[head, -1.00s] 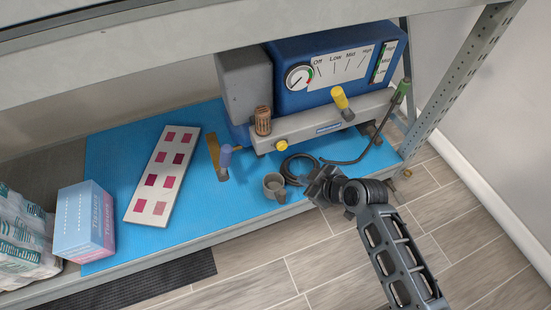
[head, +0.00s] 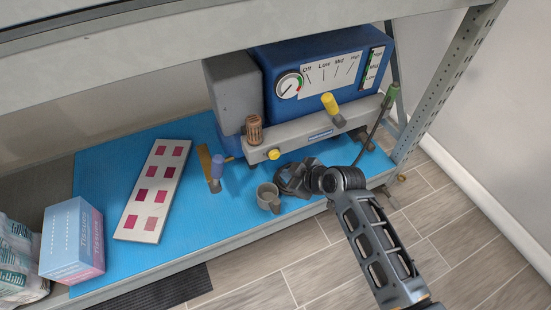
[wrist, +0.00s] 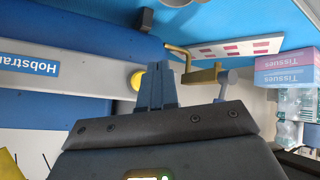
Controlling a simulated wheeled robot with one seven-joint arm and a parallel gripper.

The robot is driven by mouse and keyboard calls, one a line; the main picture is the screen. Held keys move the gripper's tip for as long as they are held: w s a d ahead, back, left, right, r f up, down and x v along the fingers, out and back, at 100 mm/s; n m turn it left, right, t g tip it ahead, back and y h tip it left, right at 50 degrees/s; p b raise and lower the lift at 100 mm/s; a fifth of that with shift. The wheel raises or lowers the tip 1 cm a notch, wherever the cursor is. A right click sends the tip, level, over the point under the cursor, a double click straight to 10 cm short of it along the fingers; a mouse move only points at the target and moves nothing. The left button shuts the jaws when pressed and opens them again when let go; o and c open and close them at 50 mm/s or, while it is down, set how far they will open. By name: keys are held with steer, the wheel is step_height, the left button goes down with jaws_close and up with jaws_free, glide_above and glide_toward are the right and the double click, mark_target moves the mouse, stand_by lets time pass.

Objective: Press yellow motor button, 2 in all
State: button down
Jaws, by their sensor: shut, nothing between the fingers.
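The yellow motor button (head: 273,154) is a small round knob on the left part of the grey front bar of the blue machine (head: 320,76). In the wrist view the yellow button (wrist: 137,79) shows just left of my fingers, partly hidden behind them. My gripper (head: 286,178) is below and slightly right of the button in the head view, its fingertips hard to make out. In the wrist view my gripper (wrist: 160,66) has its two fingers closed together with nothing between them. Whether they touch the button cannot be told.
A yellow-capped lever (head: 330,104) sticks out right of the button. The shelf beam (head: 200,45) crosses overhead.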

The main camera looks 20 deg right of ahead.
steer(key=shift+w+b, duration=0.5)
steer(key=shift+w, duration=1.25)
steer(key=shift+w, duration=0.2)
stand_by(0.6)
steer(key=shift+w, duration=0.25)
steer(key=shift+w+b, duration=0.35)
steer(key=shift+w, duration=0.15)
stand_by(1.0)
steer(key=shift+s, duration=0.1)
steer(key=shift+s+p, duration=0.5)
steer(key=shift+s, duration=0.35)
steer(key=shift+s+p, duration=1.05)
steer(key=shift+s, duration=1.45)
